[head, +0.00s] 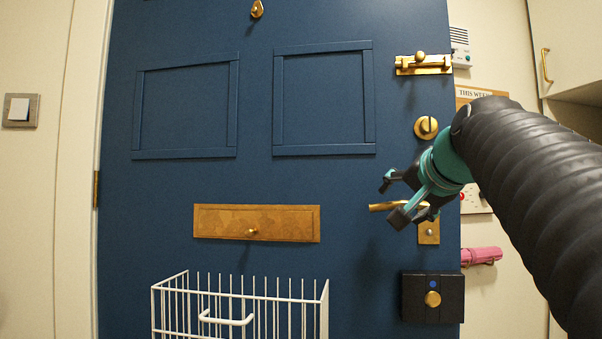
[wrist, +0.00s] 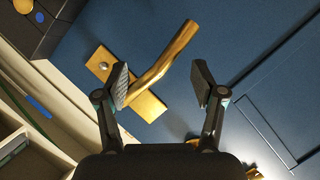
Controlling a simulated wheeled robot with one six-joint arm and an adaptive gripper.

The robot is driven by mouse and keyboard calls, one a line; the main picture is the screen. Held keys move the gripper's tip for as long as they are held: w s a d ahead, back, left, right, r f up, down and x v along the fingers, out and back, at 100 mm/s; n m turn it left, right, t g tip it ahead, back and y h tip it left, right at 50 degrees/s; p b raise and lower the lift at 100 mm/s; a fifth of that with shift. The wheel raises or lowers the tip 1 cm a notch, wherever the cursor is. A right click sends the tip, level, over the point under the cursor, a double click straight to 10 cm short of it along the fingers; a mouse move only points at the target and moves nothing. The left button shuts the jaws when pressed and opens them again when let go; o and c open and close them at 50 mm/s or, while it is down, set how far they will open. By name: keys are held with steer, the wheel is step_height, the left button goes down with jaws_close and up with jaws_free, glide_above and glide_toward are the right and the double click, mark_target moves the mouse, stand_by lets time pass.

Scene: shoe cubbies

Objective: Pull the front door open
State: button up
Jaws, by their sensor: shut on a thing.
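The blue front door (head: 255,178) fills most of the head view. Its brass lever handle (head: 380,207) is near the right edge, on a brass plate (head: 428,232). My gripper (head: 397,198) is at the lever, its fingers on either side of it. In the wrist view the lever (wrist: 165,62) runs between the two dark fingertips of my gripper (wrist: 162,83). The gripper is shut on the lever, though contact is hard to see. I cannot tell whether the door stands ajar.
A brass slide bolt (head: 422,64), a round brass lock (head: 426,127) and a black lock box (head: 432,297) line the door's right side. A brass letter plate (head: 256,222) and a white wire basket (head: 240,305) are on the left. A pink item (head: 481,256) is beyond the right edge.

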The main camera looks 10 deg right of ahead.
steer(key=s+d+b, duration=0.1)
steer(key=s+d, duration=0.2)
steer(key=s, duration=0.4)
steer(key=s+d, duration=0.3)
steer(key=s, duration=0.4)
steer(key=shift+s+d+r+b, duration=0.2)
steer(key=shift+s+d+b, duration=0.05)
steer(key=shift+d+b, duration=0.15)
stand_by(1.1)
steer(key=shift+c, duration=0.3)
